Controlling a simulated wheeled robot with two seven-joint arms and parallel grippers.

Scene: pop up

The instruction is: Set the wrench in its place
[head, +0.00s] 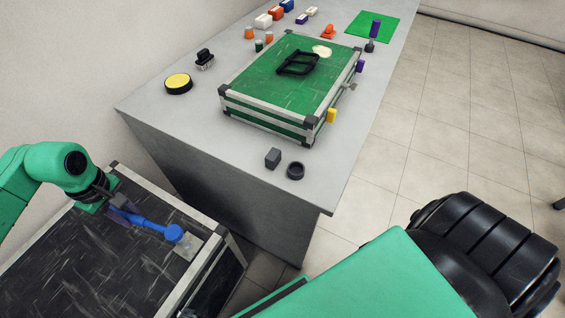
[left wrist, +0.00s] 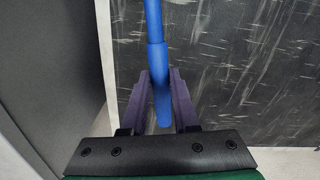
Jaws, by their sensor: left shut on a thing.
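A blue tool, which I take for the wrench (head: 150,225), has a long handle and a rounded head. It points to the right over the black-topped case (head: 75,265) at the lower left. My left gripper (head: 122,212) is shut on the handle end. In the left wrist view the wrench (left wrist: 155,50) passes between the purple fingers of the left gripper (left wrist: 161,95) and runs up out of the picture. I cannot tell whether the wrench touches the case top. My right gripper is not in view.
A grey table (head: 225,165) stands beyond the case. It carries a green-topped case (head: 265,85), a yellow button (head: 178,83), a grey block (head: 273,158), a black ring (head: 295,170), a green mat (head: 372,27) and several small items. Tiled floor lies open at right.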

